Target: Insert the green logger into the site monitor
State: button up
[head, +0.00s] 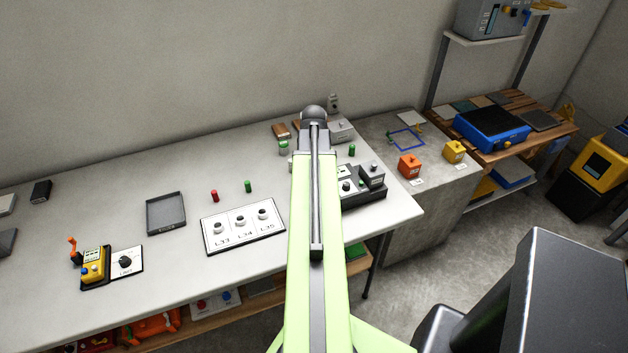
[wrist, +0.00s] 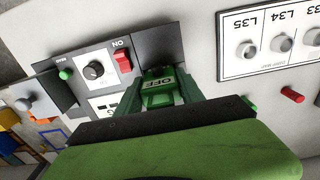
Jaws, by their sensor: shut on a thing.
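In the wrist view my gripper (wrist: 158,98) is shut on the green logger (wrist: 158,86), a small green block whose label reads OFF. The logger is over the dark base of the site monitor (wrist: 155,45); I cannot tell whether it is seated or just above. In the head view the monitor (head: 365,197) is partly hidden behind my arm, and my gripper and the logger are hidden.
A white panel (head: 243,242) with several round sockets lies beside the monitor. A red peg (head: 214,195) and a green peg (head: 248,186) stand behind it. A grey tray (head: 166,213) is further left. Orange (head: 409,166) and yellow (head: 454,151) blocks sit on the right-hand surface.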

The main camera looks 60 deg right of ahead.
jog(key=shift+f+b, duration=0.55)
jog(key=shift+f, duration=0.15)
jog(key=o, duration=1.5)
jog(key=shift+r, duration=0.15)
notch_tip(320, 180, up, 17)
jog(key=p, duration=1.7)
